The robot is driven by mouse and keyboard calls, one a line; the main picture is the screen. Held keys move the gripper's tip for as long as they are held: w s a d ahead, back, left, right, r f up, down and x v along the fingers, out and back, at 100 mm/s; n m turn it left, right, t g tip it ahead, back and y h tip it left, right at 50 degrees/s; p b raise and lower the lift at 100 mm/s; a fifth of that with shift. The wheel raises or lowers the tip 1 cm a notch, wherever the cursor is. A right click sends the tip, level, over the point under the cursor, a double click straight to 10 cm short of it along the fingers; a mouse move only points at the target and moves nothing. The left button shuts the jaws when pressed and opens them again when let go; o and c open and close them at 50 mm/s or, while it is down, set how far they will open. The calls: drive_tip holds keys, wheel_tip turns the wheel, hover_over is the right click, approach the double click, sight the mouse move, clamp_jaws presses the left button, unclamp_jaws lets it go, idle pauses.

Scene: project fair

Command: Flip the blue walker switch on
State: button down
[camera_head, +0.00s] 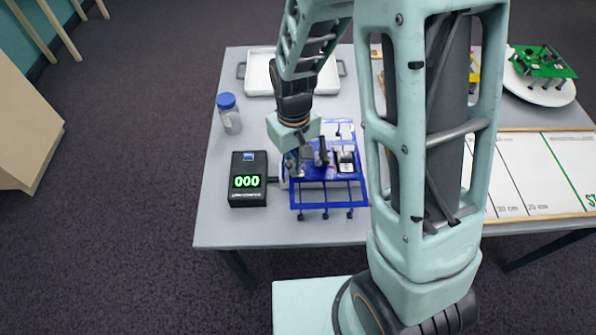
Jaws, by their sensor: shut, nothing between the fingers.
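The blue walker (328,204) is a blue frame with several legs, lying on the grey table left of my arm. Dark and white parts (345,160) sit on its top. My gripper (294,168) is shut and empty, pointing down at the walker's upper left part. It overlaps the walker in this view, and I cannot tell whether it touches it. The switch cannot be made out; it is small or hidden behind my gripper.
A black counter box (248,190) reading 000 stands just left of the walker. A blue-capped bottle (229,114) and a white tray (259,75) are farther back. A green walker (542,62) stands on a white plate (545,95). A marked track board (570,165) lies right.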

drive_tip(key=shift+f, duration=0.15)
drive_tip(key=shift+r+p, duration=2.55)
drive_tip(key=shift+r, duration=1)
